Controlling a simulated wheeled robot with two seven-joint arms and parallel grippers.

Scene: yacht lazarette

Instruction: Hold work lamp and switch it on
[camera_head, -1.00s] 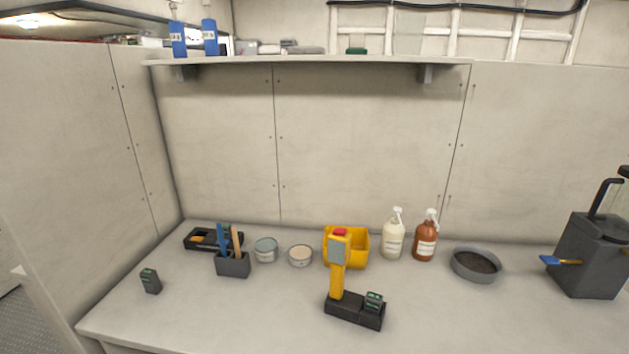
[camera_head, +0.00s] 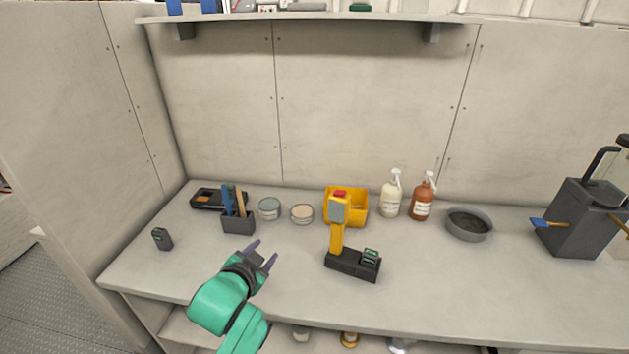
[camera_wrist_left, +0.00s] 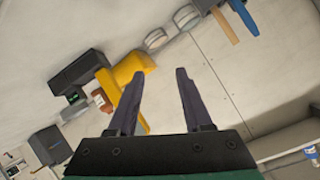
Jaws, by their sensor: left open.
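The work lamp (camera_head: 337,232) is yellow with a grey lamp face and a red top part. It stands upright on a black base (camera_head: 345,262) that carries a small green-marked block (camera_head: 370,256). My left gripper (camera_head: 262,251) is open and empty, above the front of the bench and to the left of the lamp, apart from it. In the left wrist view, the open fingers (camera_wrist_left: 157,98) frame bare surface, with the yellow lamp (camera_wrist_left: 120,100) beside the left finger. My right gripper is in neither view.
A yellow bin (camera_head: 356,209) stands behind the lamp. A holder (camera_head: 238,222) with tools, two round tins (camera_head: 269,208), two pump bottles (camera_head: 421,198), a grey pan (camera_head: 468,225) and a dark canister (camera_head: 580,222) stand on the bench. The bench front (camera_head: 430,310) is clear.

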